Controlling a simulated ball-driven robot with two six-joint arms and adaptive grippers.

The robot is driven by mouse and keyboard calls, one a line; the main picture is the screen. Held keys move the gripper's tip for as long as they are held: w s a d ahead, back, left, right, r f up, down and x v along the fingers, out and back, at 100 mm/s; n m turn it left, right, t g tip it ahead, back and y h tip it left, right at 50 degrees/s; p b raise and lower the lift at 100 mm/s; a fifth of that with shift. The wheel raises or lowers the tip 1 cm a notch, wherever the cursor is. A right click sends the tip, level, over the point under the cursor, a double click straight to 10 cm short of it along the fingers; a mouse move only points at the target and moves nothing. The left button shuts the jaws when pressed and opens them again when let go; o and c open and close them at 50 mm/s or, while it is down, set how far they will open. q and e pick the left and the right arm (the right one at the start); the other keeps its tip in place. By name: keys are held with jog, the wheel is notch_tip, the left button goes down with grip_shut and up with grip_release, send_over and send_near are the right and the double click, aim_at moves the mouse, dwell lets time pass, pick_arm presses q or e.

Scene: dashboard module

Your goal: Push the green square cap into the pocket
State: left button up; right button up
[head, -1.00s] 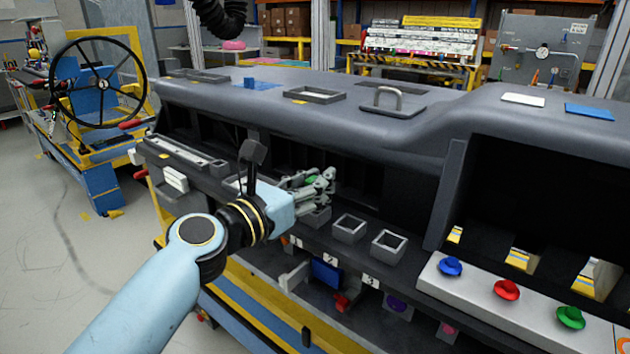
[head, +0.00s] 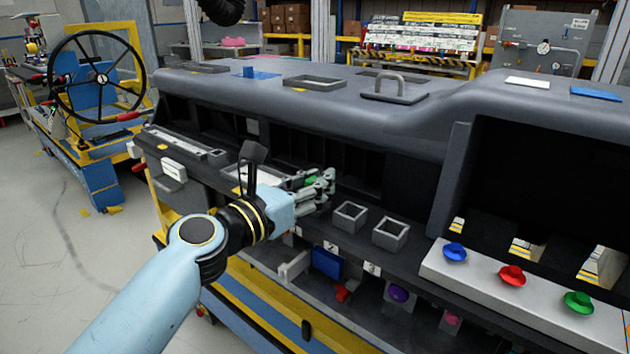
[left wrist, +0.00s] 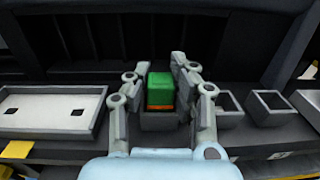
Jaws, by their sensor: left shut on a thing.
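The green square cap (left wrist: 160,88) stands between the fingers of my left gripper (left wrist: 160,82) in the left wrist view. An orange-red band shows at its lower edge. A grey square pocket (left wrist: 159,122) is directly below and around the cap's foot; I cannot tell how deep the cap sits. My left gripper is shut on the cap. In the head view, the left gripper (head: 318,188) is over the leftmost pocket of the row, and only a sliver of the cap (head: 311,181) shows between the fingers. My right gripper is not in view.
Two empty square pockets, the nearer one (head: 349,216) and another (head: 391,233), stand right of the gripper on the ledge. A pale tray (left wrist: 50,112) lies left. The dashboard's overhang (head: 300,105) rises behind. Blue, red and green knobs (head: 512,275) sit at right.

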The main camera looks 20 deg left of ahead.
pick_arm(q)
jog(key=o, duration=0.9)
jog(key=v, duration=1.2)
jog(key=shift+f, duration=0.1)
